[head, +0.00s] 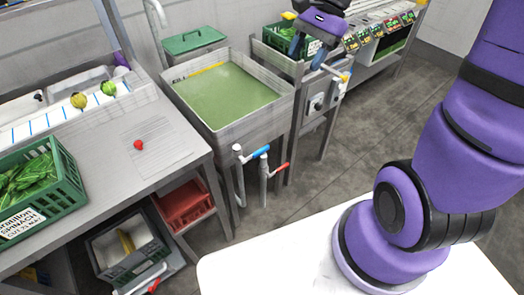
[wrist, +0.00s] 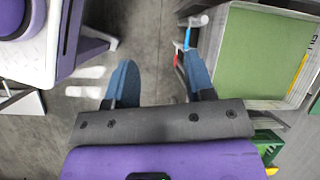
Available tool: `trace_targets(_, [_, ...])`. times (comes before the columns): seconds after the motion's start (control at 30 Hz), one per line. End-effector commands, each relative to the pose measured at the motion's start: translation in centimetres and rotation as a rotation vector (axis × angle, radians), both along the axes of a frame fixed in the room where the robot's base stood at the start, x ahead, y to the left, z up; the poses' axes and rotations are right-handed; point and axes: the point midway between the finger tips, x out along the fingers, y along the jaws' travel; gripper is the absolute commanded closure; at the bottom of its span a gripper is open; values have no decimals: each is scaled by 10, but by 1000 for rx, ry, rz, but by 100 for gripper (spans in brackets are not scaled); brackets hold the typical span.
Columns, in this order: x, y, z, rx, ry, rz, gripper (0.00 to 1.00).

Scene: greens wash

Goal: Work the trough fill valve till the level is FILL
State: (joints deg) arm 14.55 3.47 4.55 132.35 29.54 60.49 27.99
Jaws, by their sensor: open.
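The trough (head: 284,98) is a grey metal basin with green water (head: 225,95) in it. A yellow line (head: 206,68) with small dark lettering runs along its far inner wall, close to the water's edge. Two pipes stand at its front, one with a blue lever (head: 255,153) and one with a red lever (head: 279,170); I cannot read which is the fill valve. In the wrist view the blue lever (wrist: 188,37) shows beyond one fingertip. My gripper (head: 307,58) is open and empty, above the floor right of the trough, apart from both levers.
A grey control box (head: 316,104) with a knob stands right of the trough. A green crate (head: 66,178) of greens and a red ball (head: 138,145) are on the left counter. A red bin (head: 183,204) sits below. The floor (head: 350,150) to the right is clear.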

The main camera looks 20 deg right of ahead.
Motion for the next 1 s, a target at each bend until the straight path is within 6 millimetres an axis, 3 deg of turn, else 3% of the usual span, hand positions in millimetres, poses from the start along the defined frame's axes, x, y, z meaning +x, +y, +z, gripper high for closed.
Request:
trace_targets(0.5, [67,-16,-122,293,502,-511,51])
trace_targets(1.0, [99,-35,-261,579,1023,-983,51])
